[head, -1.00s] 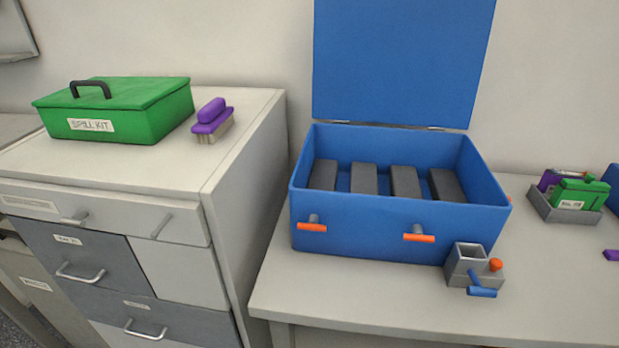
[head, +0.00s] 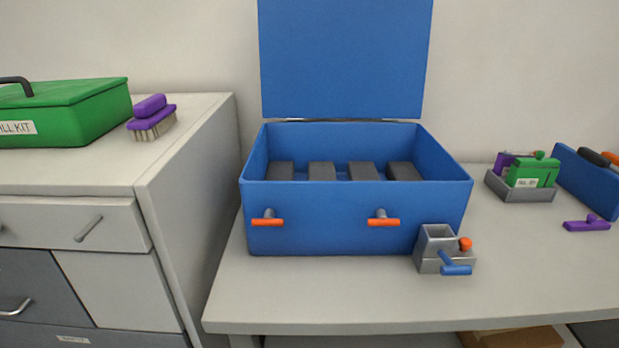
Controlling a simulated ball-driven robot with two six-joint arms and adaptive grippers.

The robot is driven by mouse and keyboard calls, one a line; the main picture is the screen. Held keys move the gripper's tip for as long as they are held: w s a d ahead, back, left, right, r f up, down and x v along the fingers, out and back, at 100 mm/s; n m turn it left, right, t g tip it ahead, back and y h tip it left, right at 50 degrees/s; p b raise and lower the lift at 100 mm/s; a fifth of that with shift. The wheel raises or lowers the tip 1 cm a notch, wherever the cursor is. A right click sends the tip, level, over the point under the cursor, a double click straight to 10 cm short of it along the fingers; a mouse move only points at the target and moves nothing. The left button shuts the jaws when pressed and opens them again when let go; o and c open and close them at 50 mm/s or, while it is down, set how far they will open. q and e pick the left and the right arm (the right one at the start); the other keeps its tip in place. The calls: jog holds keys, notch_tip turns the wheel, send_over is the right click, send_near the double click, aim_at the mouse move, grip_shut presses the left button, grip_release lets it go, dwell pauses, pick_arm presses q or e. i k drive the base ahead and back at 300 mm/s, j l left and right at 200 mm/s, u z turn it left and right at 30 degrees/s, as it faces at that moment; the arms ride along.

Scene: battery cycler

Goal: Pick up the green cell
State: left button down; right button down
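A green cell (head: 532,173) with a white label sits in a small grey tray (head: 520,194) at the right of the table. A purple item (head: 505,160) stands beside and partly behind it in the same tray. The lower part of the green cell is hidden by the tray's front wall. Neither of my grippers shows in the head view.
An open blue box (head: 355,220) with several dark blocks stands mid-table. A grey fixture (head: 437,262) with a blue handle is at its front right corner. A green spill kit (head: 85,105) and brush (head: 151,117) are left.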

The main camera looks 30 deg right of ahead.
aim_at(517, 177)
jog(key=z, duration=2.2)
jog(key=i+l, duration=0.1)
jog(key=l, duration=0.25)
jog(key=i+l, duration=0.1)
jog(key=l, duration=0.25)
jog(key=i+l, duration=0.15)
jog(key=l, duration=0.2)
jog(key=i+l, duration=0.1)
jog(key=l, duration=0.25)
jog(key=z, duration=0.05)
